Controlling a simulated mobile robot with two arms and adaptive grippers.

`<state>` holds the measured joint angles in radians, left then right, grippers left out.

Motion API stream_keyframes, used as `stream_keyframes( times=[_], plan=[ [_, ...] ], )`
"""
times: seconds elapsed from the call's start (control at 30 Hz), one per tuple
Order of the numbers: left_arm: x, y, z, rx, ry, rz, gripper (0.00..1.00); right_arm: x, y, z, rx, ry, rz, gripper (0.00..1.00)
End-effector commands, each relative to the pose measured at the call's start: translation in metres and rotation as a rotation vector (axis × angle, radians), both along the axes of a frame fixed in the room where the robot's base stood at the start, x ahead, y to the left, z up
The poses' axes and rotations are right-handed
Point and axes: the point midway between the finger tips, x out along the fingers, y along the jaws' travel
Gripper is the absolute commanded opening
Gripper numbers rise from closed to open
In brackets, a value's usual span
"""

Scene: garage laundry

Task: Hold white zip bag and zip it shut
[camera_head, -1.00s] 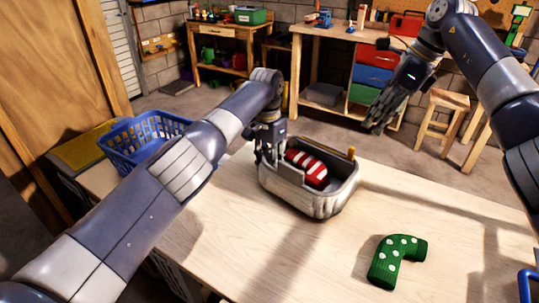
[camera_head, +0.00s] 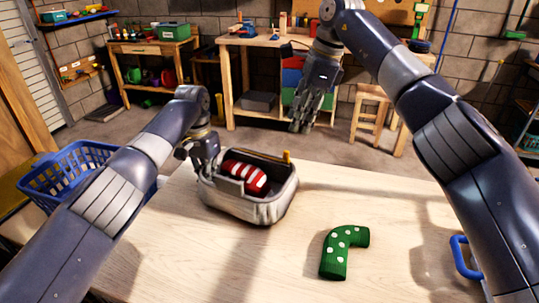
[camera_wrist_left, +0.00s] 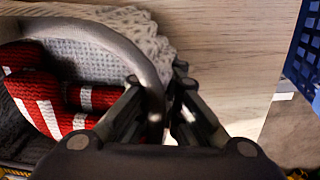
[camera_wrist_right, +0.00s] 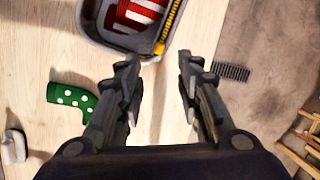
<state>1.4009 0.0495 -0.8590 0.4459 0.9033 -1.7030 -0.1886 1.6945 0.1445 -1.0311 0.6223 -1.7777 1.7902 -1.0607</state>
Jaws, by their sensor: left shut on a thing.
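The white zip bag (camera_head: 262,212), greyish and open at the top, stands on the table with a red-and-white striped sock (camera_head: 244,176) inside. A yellow tab (camera_head: 287,157) stands at its far right corner. The right wrist view shows a yellow zip strip (camera_wrist_right: 172,22) along one rim. My left gripper (camera_head: 203,170) is shut on the bag's left rim; the left wrist view shows the rim (camera_wrist_left: 152,68) between its fingers. My right gripper (camera_head: 302,122) is open and empty, in the air beyond and above the bag's yellow-tab corner, apart from it.
A green white-dotted sock (camera_head: 342,252) lies on the table (camera_head: 215,262), right of the bag. A blue handle-like item (camera_head: 462,258) is at the right. A blue basket (camera_head: 62,178) stands left. A wooden stool (camera_head: 372,115) and workbenches stand behind.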

Motion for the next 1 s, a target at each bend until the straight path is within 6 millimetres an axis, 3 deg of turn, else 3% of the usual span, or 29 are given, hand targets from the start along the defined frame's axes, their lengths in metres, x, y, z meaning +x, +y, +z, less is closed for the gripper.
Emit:
stream_keyframes(
  times=[0.3,0.5,0.77,1.0],
  plan=[
    [0.0,0.0,0.0,0.0,-0.001,0.0,0.0,-0.022,0.039,0.012,-0.419,-0.226,0.696,0.33],
    [0.0,0.0,0.0,0.0,-0.001,0.0,0.0,-0.032,0.051,0.011,-0.59,-0.261,0.979,0.33],
    [0.0,0.0,0.0,0.0,-0.001,0.0,0.0,-0.029,0.05,-0.006,-0.633,-0.261,1.056,0.33],
    [0.0,0.0,0.0,0.0,-0.001,-0.001,0.0,-0.014,0.042,-0.05,-0.63,-0.259,1.054,0.33]
  ],
)
